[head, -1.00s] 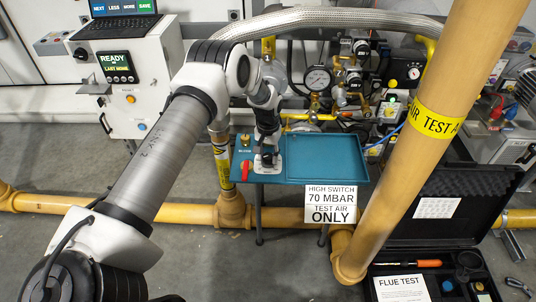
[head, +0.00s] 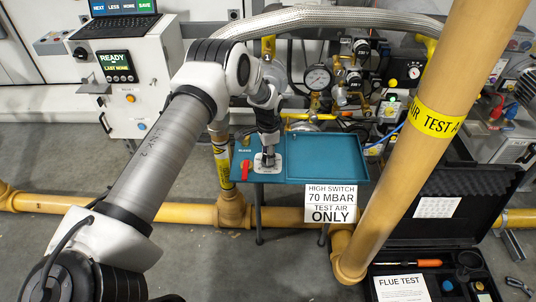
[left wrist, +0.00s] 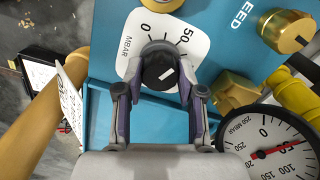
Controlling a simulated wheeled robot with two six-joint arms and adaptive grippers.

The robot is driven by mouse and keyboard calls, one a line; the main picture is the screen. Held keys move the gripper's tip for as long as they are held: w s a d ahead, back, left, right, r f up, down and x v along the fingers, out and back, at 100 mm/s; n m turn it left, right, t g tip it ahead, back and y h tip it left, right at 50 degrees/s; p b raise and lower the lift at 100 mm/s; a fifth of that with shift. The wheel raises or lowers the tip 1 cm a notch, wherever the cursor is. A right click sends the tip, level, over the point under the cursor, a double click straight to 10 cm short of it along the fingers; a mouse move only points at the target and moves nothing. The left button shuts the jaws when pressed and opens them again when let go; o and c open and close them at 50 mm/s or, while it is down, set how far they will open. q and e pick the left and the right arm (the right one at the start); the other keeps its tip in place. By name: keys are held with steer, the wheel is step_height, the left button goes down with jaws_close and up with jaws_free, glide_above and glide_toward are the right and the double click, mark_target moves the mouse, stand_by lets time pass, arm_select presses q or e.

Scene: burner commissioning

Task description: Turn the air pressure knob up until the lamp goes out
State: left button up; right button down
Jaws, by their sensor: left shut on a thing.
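My left gripper (head: 267,158) reaches down to the blue panel from above. In the left wrist view its two fingers (left wrist: 160,95) are shut on the sides of a black knob (left wrist: 158,70) with a white mark. The knob sits on a white MBAR scale plate (left wrist: 190,52) showing 0 and 50. The plate also shows beneath the gripper in the head view (head: 275,166). My right gripper is not in view.
A round pressure gauge (head: 318,78) stands behind the panel; its red needle points right in the left wrist view (left wrist: 270,145). A blue tray (head: 325,158) is right of the knob. A red valve handle (head: 245,170) is close on the left. A thick yellow pipe (head: 405,150) rises at right.

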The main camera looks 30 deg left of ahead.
arm_select(q)
steer(key=shift+f+m, duration=0.1)
steer(key=shift+m, duration=1.2)
steer(key=shift+s, duration=0.1)
steer(key=o, duration=1.1)
steer(key=shift+o, duration=0.2)
step_height(320, 180, up, 12)
